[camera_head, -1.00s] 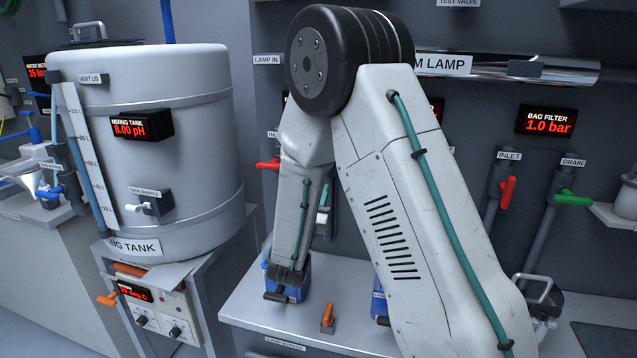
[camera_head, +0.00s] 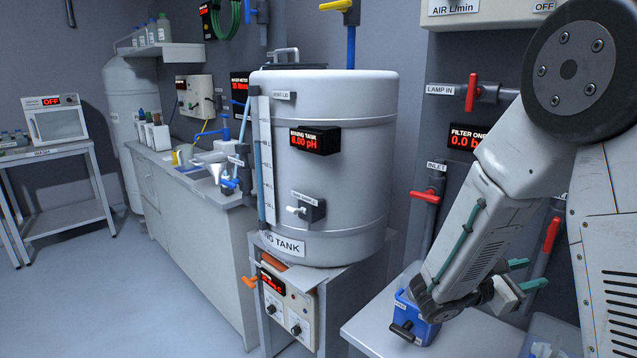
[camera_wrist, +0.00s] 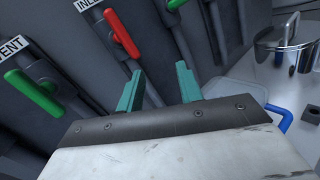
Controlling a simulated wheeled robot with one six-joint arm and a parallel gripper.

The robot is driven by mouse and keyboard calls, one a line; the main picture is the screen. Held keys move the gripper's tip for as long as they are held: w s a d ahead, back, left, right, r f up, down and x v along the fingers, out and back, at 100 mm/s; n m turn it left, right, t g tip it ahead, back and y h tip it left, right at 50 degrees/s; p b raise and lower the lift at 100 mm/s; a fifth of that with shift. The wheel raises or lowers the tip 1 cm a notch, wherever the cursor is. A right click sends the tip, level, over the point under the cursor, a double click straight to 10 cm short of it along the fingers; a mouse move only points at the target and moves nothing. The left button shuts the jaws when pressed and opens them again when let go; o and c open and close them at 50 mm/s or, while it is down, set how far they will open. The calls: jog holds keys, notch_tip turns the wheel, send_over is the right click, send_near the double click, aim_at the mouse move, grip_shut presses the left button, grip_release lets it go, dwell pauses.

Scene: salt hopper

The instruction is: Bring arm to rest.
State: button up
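My arm is folded at the right of the head view, with its forearm sloping down to the left. My gripper (camera_head: 526,274) is turned to the right, low over the bench. Its two teal fingers are apart with nothing between them. In the wrist view my gripper (camera_wrist: 158,86) also shows open and empty, facing a wall with pipes and valves. I cannot tell how far the fingers are from these pipes.
A blue container (camera_head: 424,331) stands on the bench (camera_head: 374,323) beside my wrist. The mixing tank (camera_head: 350,180) stands left of the arm. A red inlet valve handle (camera_head: 426,196) is on the wall behind. A green handle (camera_wrist: 34,94) shows in the wrist view. Open floor (camera_head: 130,290) lies left.

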jog(key=s+a+r+m+g+y, duration=0.1)
jog(key=s+a+m+g+y, duration=0.2)
jog(key=s+m+g+y, duration=1)
jog(key=s+a+r+m+t+y, duration=0.2)
jog(key=s+a+r+t, duration=0.1)
jog(key=s+a+t, duration=0.2)
jog(key=s+a+r+m+t+y, duration=0.2)
jog(key=s+a+r+t+y, duration=0.1)
jog(key=s+a+t, duration=0.3)
jog(key=shift+s+a+r, duration=0.25)
jog(key=shift+a+r, duration=0.15)
jog(key=shift+a, duration=0.55)
